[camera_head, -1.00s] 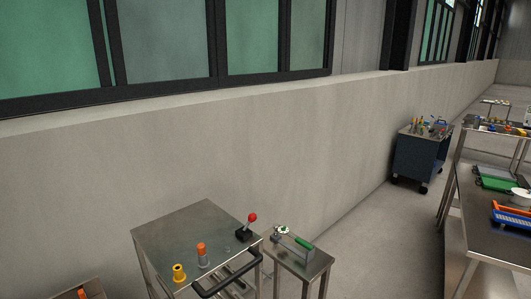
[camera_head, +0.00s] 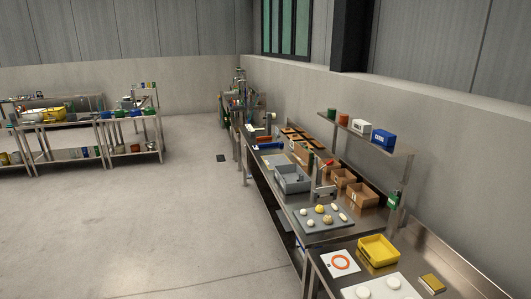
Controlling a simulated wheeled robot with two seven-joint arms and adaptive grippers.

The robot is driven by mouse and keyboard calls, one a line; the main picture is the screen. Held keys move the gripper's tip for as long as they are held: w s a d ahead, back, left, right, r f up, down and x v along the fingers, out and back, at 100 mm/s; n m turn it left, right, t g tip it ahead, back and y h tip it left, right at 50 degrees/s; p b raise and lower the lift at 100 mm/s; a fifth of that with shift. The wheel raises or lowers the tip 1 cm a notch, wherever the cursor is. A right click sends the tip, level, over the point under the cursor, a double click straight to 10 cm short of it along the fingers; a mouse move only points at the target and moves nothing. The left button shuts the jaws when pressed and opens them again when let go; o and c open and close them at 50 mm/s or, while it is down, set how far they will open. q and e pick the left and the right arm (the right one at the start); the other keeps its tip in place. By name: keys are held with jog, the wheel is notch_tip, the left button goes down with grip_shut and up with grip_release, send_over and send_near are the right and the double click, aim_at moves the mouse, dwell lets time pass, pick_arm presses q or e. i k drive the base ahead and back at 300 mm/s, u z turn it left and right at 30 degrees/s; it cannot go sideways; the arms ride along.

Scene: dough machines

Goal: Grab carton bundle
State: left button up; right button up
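No carton bundle can be told for certain from this distance. Two open brown cartons, a smaller one (camera_head: 344,178) and a larger one (camera_head: 361,194), stand on the long steel bench (camera_head: 262,190) along the right wall. Several flat brown and orange pieces (camera_head: 296,139) lie farther back on the same bench; I cannot tell whether they are bundled. Neither of my grippers is in view.
A grey bin (camera_head: 292,180) and a tray of dough pieces (camera_head: 322,219) are on the bench. A nearer table holds a yellow bin (camera_head: 378,251). Loaded shelves (camera_head: 131,132) stand at far left. The floor (camera_head: 150,225) left of the bench is clear.

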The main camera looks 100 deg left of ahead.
aim_at(306, 155)
jog(key=u, duration=3.2)
